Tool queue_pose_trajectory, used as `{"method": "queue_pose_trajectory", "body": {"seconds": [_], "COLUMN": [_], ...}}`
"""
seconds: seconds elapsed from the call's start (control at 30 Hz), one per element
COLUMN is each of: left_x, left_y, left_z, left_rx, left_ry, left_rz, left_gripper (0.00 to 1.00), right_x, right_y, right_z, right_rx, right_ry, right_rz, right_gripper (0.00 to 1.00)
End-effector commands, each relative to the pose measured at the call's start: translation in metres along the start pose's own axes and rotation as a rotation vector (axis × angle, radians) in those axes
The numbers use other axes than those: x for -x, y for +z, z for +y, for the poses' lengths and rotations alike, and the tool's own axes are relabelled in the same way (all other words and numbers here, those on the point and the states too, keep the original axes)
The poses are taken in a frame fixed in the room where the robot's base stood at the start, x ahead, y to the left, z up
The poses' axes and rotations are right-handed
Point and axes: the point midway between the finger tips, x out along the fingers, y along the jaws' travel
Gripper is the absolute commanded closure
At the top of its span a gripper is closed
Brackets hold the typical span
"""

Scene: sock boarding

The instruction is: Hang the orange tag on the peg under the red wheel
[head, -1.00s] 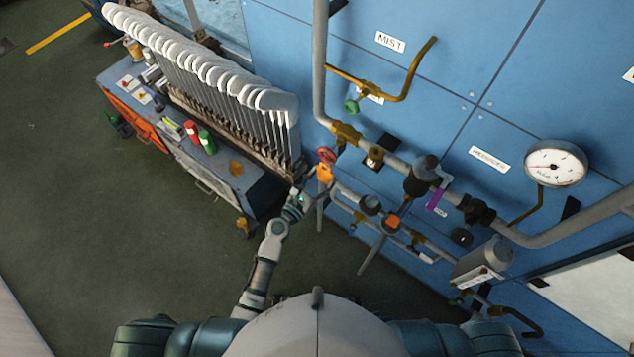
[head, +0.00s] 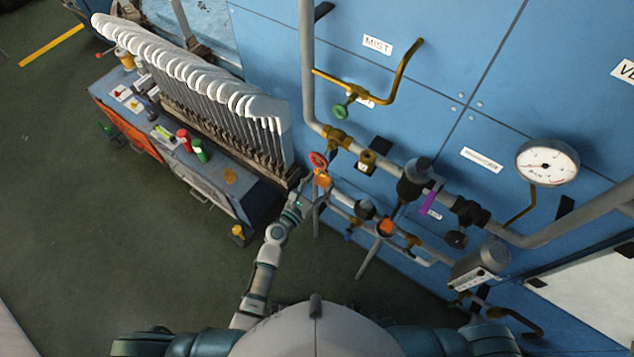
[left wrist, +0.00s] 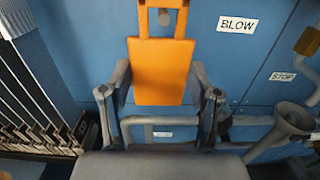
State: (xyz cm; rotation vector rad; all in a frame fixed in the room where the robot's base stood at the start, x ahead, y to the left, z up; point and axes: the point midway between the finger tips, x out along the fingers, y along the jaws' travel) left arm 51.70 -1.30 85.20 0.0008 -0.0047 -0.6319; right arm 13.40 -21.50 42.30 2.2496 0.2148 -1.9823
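The orange tag (head: 322,178) is just below the red wheel (head: 318,160) in the head view. In the left wrist view the tag (left wrist: 160,72) is upright and faces the camera. A grey round peg end (left wrist: 165,18) shows inside the opening of its top loop. My left gripper (head: 308,190) is at the tag. In the left wrist view its fingers (left wrist: 160,92) stand wide apart, one beside each side edge of the tag. Whether the fingers touch these edges is hard to tell. My right gripper is out of view.
Pipes, valves and a round gauge (head: 547,162) cover the blue wall right of the tag. A purple tag (head: 432,196) hangs there. A rack of white sock forms (head: 200,85) stands close at left, above a bench (head: 215,190). Open floor lies below.

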Motion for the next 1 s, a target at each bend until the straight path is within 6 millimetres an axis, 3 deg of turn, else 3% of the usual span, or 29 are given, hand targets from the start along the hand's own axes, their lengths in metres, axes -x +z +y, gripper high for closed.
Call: {"method": "queue_pose_trajectory", "body": {"seconds": [0.03,0.1,0.13,0.53,1.0], "left_x": [0.0,0.001,0.001,0.009,0.1], "left_y": [0.0,0.0,0.0,0.0,-0.002], "left_z": [0.0,0.001,0.001,0.002,0.0], "left_rx": [0.0,0.001,0.002,0.003,0.001], "left_ry": [0.0,0.0,0.0,0.0,0.0], "left_rz": [-0.001,-0.001,-0.001,-0.001,0.003], "left_gripper": [0.29,0.11,0.09,0.09,0.09], "right_x": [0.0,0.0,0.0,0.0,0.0], "right_y": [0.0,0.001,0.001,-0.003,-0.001], "right_z": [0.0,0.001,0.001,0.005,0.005], "right_rx": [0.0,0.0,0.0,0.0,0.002], "right_ry": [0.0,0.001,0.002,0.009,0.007], "right_rz": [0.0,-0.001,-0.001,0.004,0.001], "right_gripper": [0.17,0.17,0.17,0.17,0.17]}}
